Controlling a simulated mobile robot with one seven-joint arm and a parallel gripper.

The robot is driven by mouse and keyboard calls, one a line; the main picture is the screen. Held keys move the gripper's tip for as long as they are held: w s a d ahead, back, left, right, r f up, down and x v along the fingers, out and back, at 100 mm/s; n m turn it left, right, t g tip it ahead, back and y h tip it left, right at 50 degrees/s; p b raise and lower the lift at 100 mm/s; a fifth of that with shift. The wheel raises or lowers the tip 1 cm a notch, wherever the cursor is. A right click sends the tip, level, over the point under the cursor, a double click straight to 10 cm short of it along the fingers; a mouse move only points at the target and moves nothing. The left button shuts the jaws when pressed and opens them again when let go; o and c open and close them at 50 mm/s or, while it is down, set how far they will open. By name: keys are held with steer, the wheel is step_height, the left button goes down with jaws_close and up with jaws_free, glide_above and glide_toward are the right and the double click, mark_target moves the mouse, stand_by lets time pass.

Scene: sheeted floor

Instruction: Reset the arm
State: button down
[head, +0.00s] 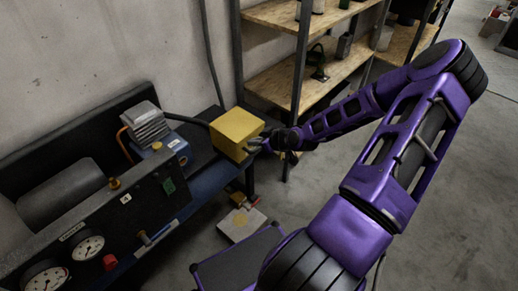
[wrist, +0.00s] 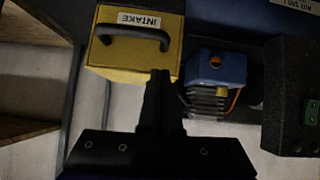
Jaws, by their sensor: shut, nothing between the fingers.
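My arm reaches from the lower right of the head view to the yellow box. My gripper (head: 262,143) is close to the right side of the yellow box (head: 235,128). In the wrist view my gripper (wrist: 161,75) is shut and empty, with its fingertips pointing at the yellow box (wrist: 122,66). The box carries a dark handle (wrist: 132,35) and a label reading INTAKE. The fingertips overlap the box's lower right part in that view. I cannot tell whether they touch it.
A dark bench with gauges (head: 88,247) and a blue finned motor (head: 165,140) stands at the left. Wooden shelves (head: 290,70) stand behind my arm. A pale box (head: 241,223) lies on the floor below the bench. Floor at the right is open.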

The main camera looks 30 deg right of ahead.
steer(key=s+d+f, duration=0.2)
steer(key=s+f, duration=0.2)
steer(key=s, duration=0.4)
steer(key=shift+d+f, duration=0.2)
steer(key=shift+d, duration=0.2)
